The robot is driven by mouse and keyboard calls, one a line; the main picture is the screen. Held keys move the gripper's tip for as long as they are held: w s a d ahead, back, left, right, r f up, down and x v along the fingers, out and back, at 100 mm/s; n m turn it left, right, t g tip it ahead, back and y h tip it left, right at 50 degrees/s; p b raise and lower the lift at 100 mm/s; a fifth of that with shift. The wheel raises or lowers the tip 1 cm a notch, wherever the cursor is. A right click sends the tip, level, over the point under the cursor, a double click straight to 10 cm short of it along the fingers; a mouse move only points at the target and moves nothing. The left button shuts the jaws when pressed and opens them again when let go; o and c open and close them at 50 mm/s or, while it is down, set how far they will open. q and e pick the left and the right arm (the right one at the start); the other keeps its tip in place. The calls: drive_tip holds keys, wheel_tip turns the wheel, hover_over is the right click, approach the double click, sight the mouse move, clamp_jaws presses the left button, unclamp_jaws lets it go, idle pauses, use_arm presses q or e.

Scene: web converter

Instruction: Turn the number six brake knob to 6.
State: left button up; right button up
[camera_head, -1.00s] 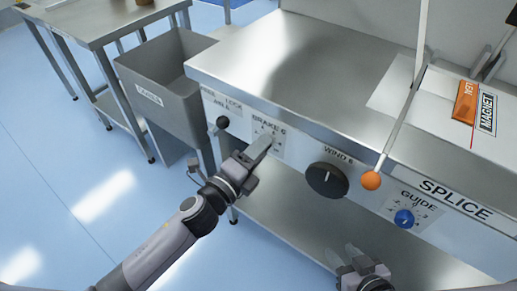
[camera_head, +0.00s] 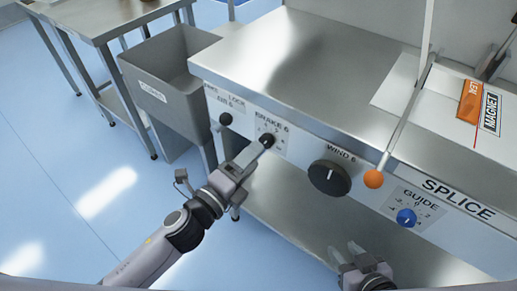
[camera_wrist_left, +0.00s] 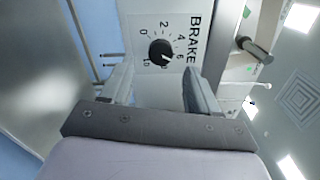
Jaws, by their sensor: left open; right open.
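The brake knob is small, round and black, on the front panel under the label BRAKE 6 (camera_head: 271,120). In the head view the knob (camera_head: 267,140) shows just beyond my left fingertips. In the left wrist view the knob (camera_wrist_left: 160,52) sits in a dial running from 0 to 10, ahead of the gap between the fingers. A pale mark on it seems to point to the lower right; its exact reading is unclear. My left gripper (camera_head: 256,152) is open and empty, and also shows in the wrist view (camera_wrist_left: 157,88). My right gripper (camera_head: 350,252) is open and empty, low in front.
A black knob (camera_head: 225,119) is left of the brake dial. The large WIND 6 knob (camera_head: 329,178), an orange-tipped lever (camera_head: 374,179) and the blue GUIDE knob (camera_head: 406,217) are to the right. A grey bin (camera_head: 173,88) stands at left. A steel shelf (camera_head: 290,220) lies below.

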use_arm(q)
drive_tip(key=shift+v, duration=1.4)
drive_tip(key=s+a+f+n+g+y+p, duration=0.1)
drive_tip(key=s+a+f+n+y+p, duration=0.1)
drive_tip(key=n, duration=0.6)
drive_tip(key=s+a+f+n+g+y+p, duration=0.1)
drive_tip(key=s+a+f+n+y+p, duration=0.2)
drive_tip(key=s+a+n, duration=0.4)
drive_tip(key=s+a+f+n+g+y+p, duration=0.2)
drive_tip(key=s+a+n+y+p, duration=0.1)
drive_tip(key=a+n, duration=0.4)
drive_tip(key=s+n+p, duration=0.1)
drive_tip(key=n, duration=0.2)
drive_tip(key=shift+s+f, duration=0.15)
drive_tip(key=shift+f, duration=0.2)
